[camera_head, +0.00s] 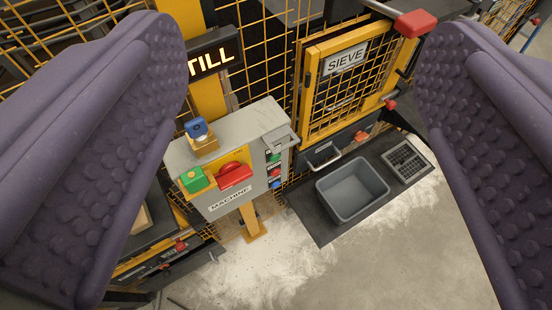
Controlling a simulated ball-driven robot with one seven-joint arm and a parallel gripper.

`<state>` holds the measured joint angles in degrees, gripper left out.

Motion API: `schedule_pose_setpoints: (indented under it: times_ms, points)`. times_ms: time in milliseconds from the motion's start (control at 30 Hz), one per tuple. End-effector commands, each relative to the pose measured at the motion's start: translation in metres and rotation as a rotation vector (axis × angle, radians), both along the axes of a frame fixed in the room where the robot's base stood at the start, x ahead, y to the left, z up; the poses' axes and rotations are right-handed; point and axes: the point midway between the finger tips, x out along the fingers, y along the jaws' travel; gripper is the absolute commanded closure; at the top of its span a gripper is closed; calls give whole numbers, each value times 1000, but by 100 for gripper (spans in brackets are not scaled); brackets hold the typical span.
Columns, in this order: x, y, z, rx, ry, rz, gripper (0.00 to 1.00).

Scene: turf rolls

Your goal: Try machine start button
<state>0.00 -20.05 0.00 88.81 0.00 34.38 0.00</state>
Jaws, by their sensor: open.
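A grey control box (230,150) labelled MACHINE stands on a yellow post, a little left of centre and tilted in the view. A green button (193,179) sits at the left of its front panel. A red control (233,173) sits just right of the green one. A blue-topped piece on a brass-coloured base (199,135) is on the box's upper left. My gripper (308,120) is open and empty, its two purple studded fingers at the left and right edges of the view. The box lies between and beyond them, with neither finger touching it.
A yellow mesh SIEVE door (347,85) with red-tipped handles is at the right. A grey bin (351,190) and a small grate (407,160) sit on a dark mat. White powder covers nearby floor; the lower right floor is clear.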

Motion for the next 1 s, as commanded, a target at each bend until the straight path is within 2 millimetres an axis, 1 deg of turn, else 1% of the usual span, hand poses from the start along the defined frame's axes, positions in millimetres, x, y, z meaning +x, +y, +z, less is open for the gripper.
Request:
schedule_pose_setpoints:
  times_ms: [167,267,300,367,400,467,500,533,1000]
  points:
    - [0,0,0,0,0,0,21]
    - [0,0,0,0,0,0,42]
    - [0,0,0,0,0,0,51]
    - [0,0,0,0,0,0,65]
    - [0,0,0,0,0,0,74]
    - [0,0,0,0,0,0,88]
    - [0,0,0,0,0,0,97]
    - [0,0,0,0,0,0,100]
    - [0,0,0,0,0,0,100]
